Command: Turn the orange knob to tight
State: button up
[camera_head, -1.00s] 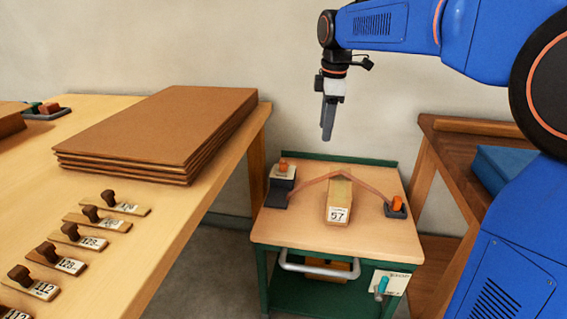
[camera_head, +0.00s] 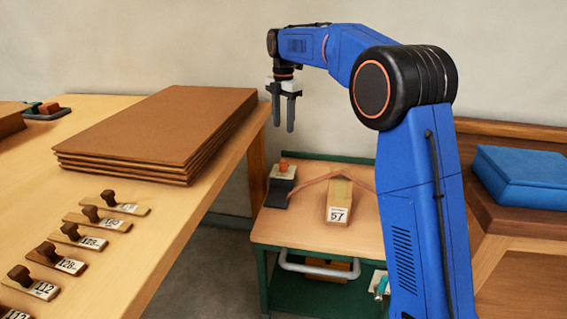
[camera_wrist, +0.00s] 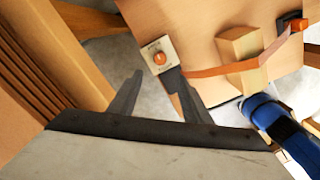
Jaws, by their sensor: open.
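The orange knob (camera_head: 284,166) sits on top of a small pale block with a dark base at the left back of the small cart (camera_head: 290,232). In the wrist view the knob (camera_wrist: 159,58) shows from above on a light plate with lettering too small to read. My gripper (camera_head: 284,128) is above the knob and apart from it, fingers pointing down. It is open and empty. In the wrist view its two fingers (camera_wrist: 160,92) are spread, with the knob beyond their tips. Where the knob points cannot be told.
An orange strap (camera_head: 318,182) runs from the knob's base over a wooden block (camera_head: 340,203) marked 57. A workbench (camera_head: 160,225) with stacked brown boards (camera_head: 160,130) and several stamps stands left. A blue box (camera_head: 525,170) lies on the right table. My arm hides the cart's right side.

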aim_at(283, 163)
notch_tip(283, 163, down, 16)
jog(key=shift+f, duration=0.25)
dwell(0.3)
jog(key=c, duration=1)
jog(key=shift+c, duration=0.2)
